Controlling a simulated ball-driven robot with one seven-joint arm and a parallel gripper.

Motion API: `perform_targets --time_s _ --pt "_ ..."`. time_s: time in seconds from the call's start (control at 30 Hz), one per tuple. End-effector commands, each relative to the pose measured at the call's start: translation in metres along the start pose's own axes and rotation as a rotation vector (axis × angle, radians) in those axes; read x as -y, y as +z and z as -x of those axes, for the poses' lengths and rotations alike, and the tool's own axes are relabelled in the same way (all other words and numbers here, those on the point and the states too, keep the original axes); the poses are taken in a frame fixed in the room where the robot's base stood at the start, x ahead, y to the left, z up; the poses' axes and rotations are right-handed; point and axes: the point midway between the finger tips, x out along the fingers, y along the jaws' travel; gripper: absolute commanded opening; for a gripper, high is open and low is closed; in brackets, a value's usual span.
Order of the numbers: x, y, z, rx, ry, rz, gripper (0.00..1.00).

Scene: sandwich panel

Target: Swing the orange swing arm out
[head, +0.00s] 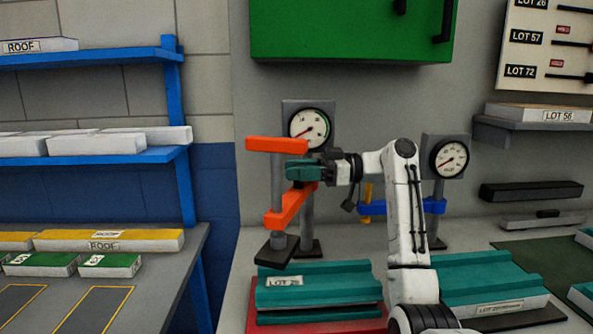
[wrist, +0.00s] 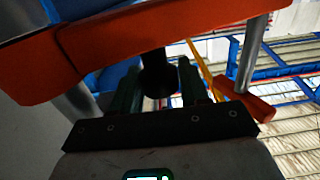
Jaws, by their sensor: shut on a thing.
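The orange swing arm (head: 277,145) reaches left and forward from the grey post below the left gauge. A second orange bar (head: 291,206) sits lower, and a grey rod carries a dark square pad (head: 277,250) beneath. My gripper (head: 300,171) is between the two orange bars in the head view; its grip is hidden there. In the wrist view, the orange arm (wrist: 110,50) crosses above, and my gripper's dark green fingers (wrist: 160,88) stand either side of a dark round handle (wrist: 157,72) below it. They are shut on it.
A teal panel stack (head: 315,282) marked LOT lies on a red base below the pad. A blue swing arm (head: 380,207) with its own gauge (head: 449,158) is to the right. A green cabinet (head: 350,30) hangs above. Blue shelving (head: 180,110) stands left.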

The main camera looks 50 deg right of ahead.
Motion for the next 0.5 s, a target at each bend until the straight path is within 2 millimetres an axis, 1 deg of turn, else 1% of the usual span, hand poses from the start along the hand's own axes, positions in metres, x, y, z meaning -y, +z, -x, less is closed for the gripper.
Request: perform_targets --time_s 0.03,0.17,0.2,0.37,0.5 --pt "-0.0001 0.0039 0.0009 0.005 0.000 -0.005 0.00" --pt "-0.0001 0.0040 0.0008 0.006 0.000 -0.005 0.00" --pt "-0.0002 0.0040 0.0008 0.006 0.000 -0.005 0.48" --pt "-0.0001 0.0025 0.0004 0.004 0.000 -0.003 0.64" --pt "0.0000 0.0015 0.0001 0.003 0.000 -0.001 0.64"
